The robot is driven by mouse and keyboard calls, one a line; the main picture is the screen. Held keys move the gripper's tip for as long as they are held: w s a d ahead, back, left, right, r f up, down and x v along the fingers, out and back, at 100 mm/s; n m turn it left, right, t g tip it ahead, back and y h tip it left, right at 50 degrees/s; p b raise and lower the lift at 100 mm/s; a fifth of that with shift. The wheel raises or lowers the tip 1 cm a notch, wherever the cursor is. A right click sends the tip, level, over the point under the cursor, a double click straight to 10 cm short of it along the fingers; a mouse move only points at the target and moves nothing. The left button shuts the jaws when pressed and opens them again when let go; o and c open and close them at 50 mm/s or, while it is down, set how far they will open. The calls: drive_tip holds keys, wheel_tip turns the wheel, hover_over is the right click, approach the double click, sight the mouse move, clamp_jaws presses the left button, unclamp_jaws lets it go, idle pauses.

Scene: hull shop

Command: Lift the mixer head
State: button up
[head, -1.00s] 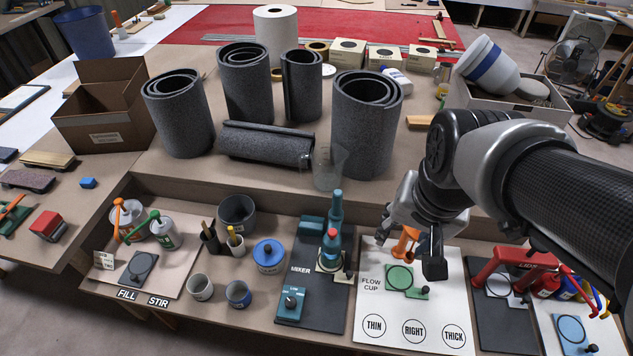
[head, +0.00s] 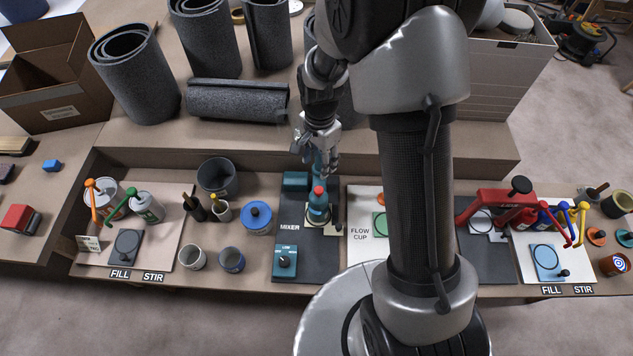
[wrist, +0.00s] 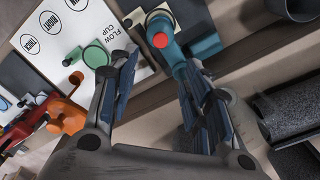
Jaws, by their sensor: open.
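The mixer stands on a dark mat labelled MIXER. Its teal head (head: 318,205) has a red knob on top (head: 319,190) and sits over a pale base plate. A teal control box (head: 284,262) with a dial marked LOW is at the mat's front. My gripper (head: 318,160) is open and empty, above and just behind the mixer head. In the wrist view my open fingers (wrist: 158,98) point toward the mixer. The red knob (wrist: 160,40) shows beyond and between the fingertips, apart from them. The lower part of the mixer's column is partly hidden by my gripper.
Left of the mixer are a blue-lidded can (head: 257,215), a dark pot (head: 217,178) and cups. The flow cup board (head: 364,262) is to its right, partly hidden by my arm. A red lid press (head: 495,203) stands farther right.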

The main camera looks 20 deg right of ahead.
sight(319, 190)
wheel_tip(319, 190, down, 14)
drive_tip(key=b, duration=0.3)
drive_tip(key=shift+w+f+b, duration=0.1)
drive_tip(key=shift+b, duration=0.25)
drive_tip(key=shift+c, duration=0.5)
clamp_jaws()
